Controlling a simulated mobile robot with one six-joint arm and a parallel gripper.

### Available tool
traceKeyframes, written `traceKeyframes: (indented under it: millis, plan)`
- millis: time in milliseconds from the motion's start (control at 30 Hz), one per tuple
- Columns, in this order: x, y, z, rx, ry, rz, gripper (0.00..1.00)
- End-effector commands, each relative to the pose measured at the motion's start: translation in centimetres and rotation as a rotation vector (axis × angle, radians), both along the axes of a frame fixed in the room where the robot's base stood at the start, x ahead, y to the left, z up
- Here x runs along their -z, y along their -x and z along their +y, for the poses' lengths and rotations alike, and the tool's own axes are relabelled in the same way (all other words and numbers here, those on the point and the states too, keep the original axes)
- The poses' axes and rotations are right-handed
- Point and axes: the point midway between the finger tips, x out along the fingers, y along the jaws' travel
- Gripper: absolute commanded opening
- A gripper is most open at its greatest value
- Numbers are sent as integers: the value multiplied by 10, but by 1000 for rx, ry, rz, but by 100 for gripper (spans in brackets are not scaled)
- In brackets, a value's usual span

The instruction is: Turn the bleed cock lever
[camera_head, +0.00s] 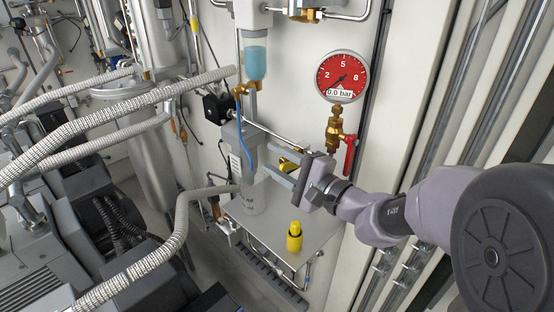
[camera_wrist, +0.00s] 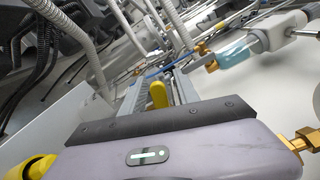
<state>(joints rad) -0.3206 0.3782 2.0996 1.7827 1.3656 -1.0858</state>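A yellow lever (camera_head: 287,164) is by the grey filter housing, partly hidden by my gripper. My gripper (camera_head: 273,164) reaches in from the right, its two fingers apart, one on each side of this lever. In the wrist view the yellow lever (camera_wrist: 159,94) stands between the fingers (camera_wrist: 158,86); whether either finger touches it I cannot tell. A red lever (camera_head: 350,155) hangs down from the brass valve (camera_head: 334,128) under the gauge, apart from my gripper. The frames do not label which one is the bleed cock.
A red pressure gauge (camera_head: 342,76) reading 0.0 bar is above my gripper. A yellow-topped fitting (camera_head: 294,237) stands on the plate (camera_head: 262,236) below. A bowl of blue liquid (camera_head: 255,62) hangs above left. Braided hoses (camera_head: 110,103) and machinery fill the left.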

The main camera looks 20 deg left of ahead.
Motion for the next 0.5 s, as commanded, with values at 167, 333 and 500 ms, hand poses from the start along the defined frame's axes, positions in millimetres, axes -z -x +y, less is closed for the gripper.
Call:
traceKeyframes:
  millis: [167,333,500]
  plan:
    - [0,0,0,0,0,0,12]
    - [0,0,0,0,0,0,0]
    - [0,0,-1,0,0,0,0]
